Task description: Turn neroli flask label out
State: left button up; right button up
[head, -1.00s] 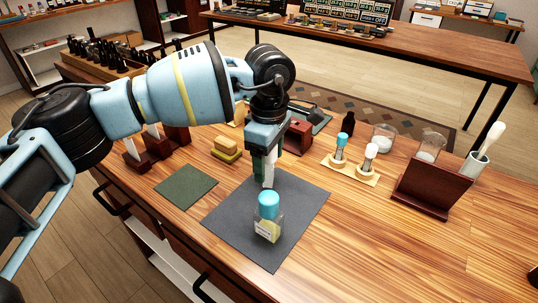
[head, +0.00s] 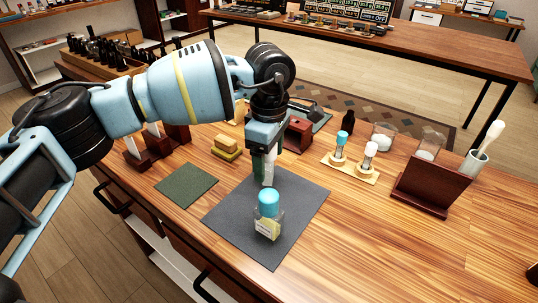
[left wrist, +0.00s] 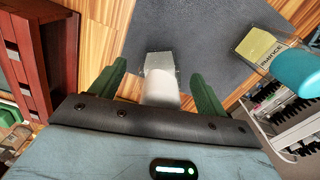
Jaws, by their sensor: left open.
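A small glass flask with a white cap (left wrist: 161,88) stands on the dark grey mat (head: 292,205), between the fingers of my left gripper (left wrist: 158,72). The gripper is open, with a green finger on each side of the cap. In the head view my left gripper (head: 264,178) points down over the back of the mat and mostly hides this flask; its label is not seen. A second flask with a teal cap (head: 268,205) and yellowish contents stands nearer on the mat. Its pale label faces the front left; I cannot read its name surely. My right gripper is not in view.
A green mat (head: 186,186) and yellow blocks (head: 227,148) lie to the left. A dark red box (head: 298,135) is close behind the gripper. A tray with two vials (head: 350,167) and a dark red stand (head: 433,187) are right.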

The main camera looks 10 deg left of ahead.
pick_arm(q)
jog(key=shift+r, duration=3.9)
jog(key=shift+f, duration=0.1)
